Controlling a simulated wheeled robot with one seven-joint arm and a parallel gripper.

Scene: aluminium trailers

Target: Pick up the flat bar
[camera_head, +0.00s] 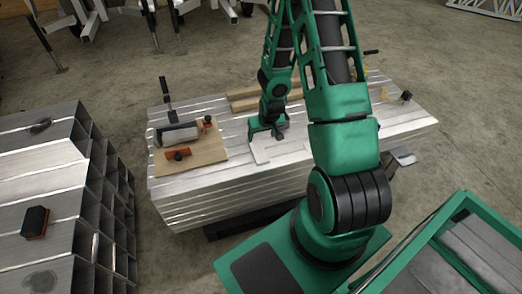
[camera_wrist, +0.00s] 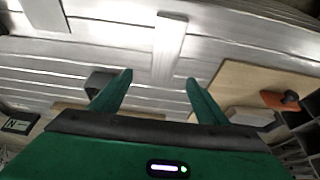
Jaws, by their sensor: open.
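The flat bar (camera_head: 258,152) is a short, pale metal strip lying on the stack of aluminium planks (camera_head: 240,182), near its front edge. In the wrist view the flat bar (camera_wrist: 169,42) runs down the picture toward the gap between my fingers. My gripper (camera_head: 266,128) is low over the stack, just behind the bar's visible part. In the wrist view my gripper (camera_wrist: 158,80) is open, with one finger to each side of the bar's line and nothing held. I cannot tell the exact height of the fingertips above the bar.
A wooden board (camera_head: 198,157) on the left of the stack carries orange tools (camera_head: 178,153) and a broad-headed tool (camera_head: 178,134). Wooden strips (camera_head: 245,103) lie behind my gripper. A grey block (camera_wrist: 100,80) is near one finger. Stacked square tubes (camera_head: 50,170) stand at left.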

